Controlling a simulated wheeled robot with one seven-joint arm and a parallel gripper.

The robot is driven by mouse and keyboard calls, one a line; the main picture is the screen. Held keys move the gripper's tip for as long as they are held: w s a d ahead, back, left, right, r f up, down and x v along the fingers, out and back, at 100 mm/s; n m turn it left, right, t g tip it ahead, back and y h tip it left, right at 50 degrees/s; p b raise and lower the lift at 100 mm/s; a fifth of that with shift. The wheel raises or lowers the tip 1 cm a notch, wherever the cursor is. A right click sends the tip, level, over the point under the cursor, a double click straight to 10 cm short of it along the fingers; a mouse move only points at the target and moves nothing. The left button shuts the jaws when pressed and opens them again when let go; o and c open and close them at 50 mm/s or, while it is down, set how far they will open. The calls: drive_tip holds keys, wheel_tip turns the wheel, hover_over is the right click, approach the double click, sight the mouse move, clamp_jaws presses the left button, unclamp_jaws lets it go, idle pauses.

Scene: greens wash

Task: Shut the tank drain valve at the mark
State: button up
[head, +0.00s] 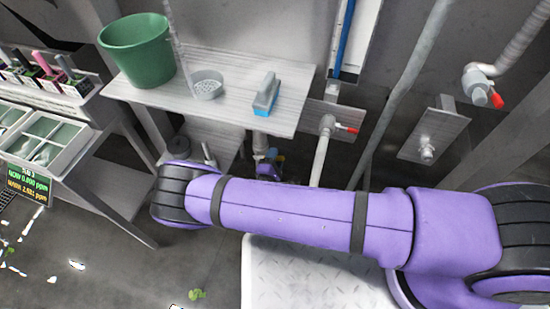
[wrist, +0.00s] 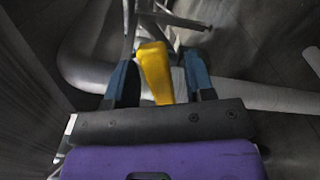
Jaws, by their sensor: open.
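In the wrist view a yellow lever (wrist: 154,74), apparently the drain valve handle, stands between the two blue-grey fingers of my gripper (wrist: 158,60). My gripper is open, with a finger on either side of the lever; whether either touches it I cannot tell. A pale pipe (wrist: 248,94) runs across behind the lever and fingers. In the head view my gripper (head: 268,168) is small and partly hidden behind my purple arm, low under the bench. I cannot make out the mark in either view.
A metal bench (head: 215,105) holds a green bucket (head: 140,52), a grey strainer (head: 207,85) and a blue-and-grey brush (head: 266,93). Red-handled taps (head: 345,128) (head: 496,99) are at the wall to the right. A display (head: 27,184) stands at the left. Floor is open at lower left.

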clamp_jaws()
drive_tip(key=shift+d+f+m, duration=0.25)
drive_tip(key=shift+f+m, duration=0.6)
drive_tip(key=shift+m, duration=0.35)
drive_tip(key=shift+f+m, duration=0.75)
drive_tip(key=shift+m, duration=0.35)
unclamp_jaws()
drive_tip(key=v, duration=1)
drive_tip(key=shift+s, duration=0.4)
drive_tip(key=shift+a, duration=0.2)
